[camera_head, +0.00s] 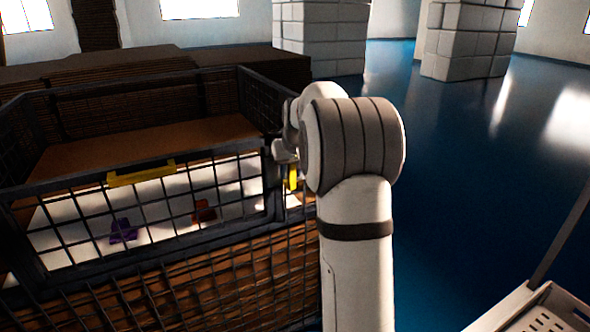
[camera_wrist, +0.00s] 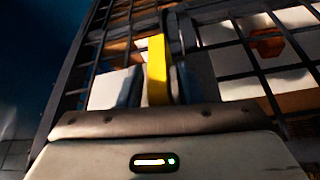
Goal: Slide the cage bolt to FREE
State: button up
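The cage (camera_head: 60,262) is a dark wire-mesh frame at the left of the head view. The bolt's yellow handle (camera_head: 293,177) is at the right end of the cage front, partly behind my arm. In the wrist view the yellow handle (camera_wrist: 157,62) stands up between my two fingers. My gripper (camera_wrist: 157,86) has one finger close on each side of it, with almost no gap showing, and looks shut on it. In the head view my gripper is mostly hidden behind my wrist. The bolt's rod and any FREE marking cannot be made out.
A yellow bar (camera_head: 142,173) sits on the top rail of the front panel. A purple part (camera_head: 123,231) and an orange-red part (camera_head: 204,212) lie behind the mesh. Brown stacks (camera_head: 180,62) stand behind the cage. Open blue floor (camera_head: 480,170) lies to the right, with white block pillars (camera_head: 468,40) beyond.

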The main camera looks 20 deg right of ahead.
grip_shut()
dwell(0.5)
